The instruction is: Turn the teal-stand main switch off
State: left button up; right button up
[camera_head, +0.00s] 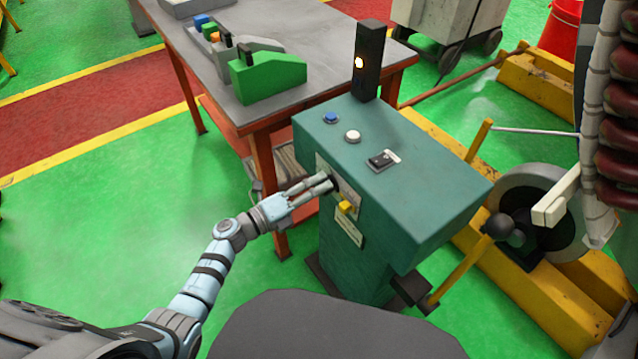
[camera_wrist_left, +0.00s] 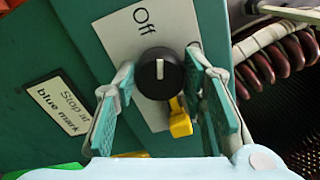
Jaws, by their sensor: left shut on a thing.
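The teal stand (camera_head: 420,200) stands in the middle of the head view. Its main switch is a round black knob (camera_wrist_left: 160,74) on a light plate (camera_wrist_left: 118,35) marked "Off". A white mark on the knob points up in the left wrist view, a little right of the word "Off". My left gripper (camera_head: 328,184) reaches the stand's front face, its fingers on either side of the knob and shut on it. In the head view the fingers mostly hide the knob. A yellow lever (camera_wrist_left: 180,118) sits just below it and also shows in the head view (camera_head: 346,207). My right gripper is out of view.
A wheel (camera_head: 540,215) is at right.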

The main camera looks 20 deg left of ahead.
pick_arm(q)
jog(key=shift+f+n+p, duration=0.15)
jog(key=shift+n+p, duration=0.6)
jog(key=shift+n, duration=1.15)
jog(key=shift+s, duration=0.1)
jog(key=o, duration=1.2)
jog(key=shift+a, duration=0.1)
jog(key=shift+c, duration=0.2)
jog(key=v, duration=1.2)
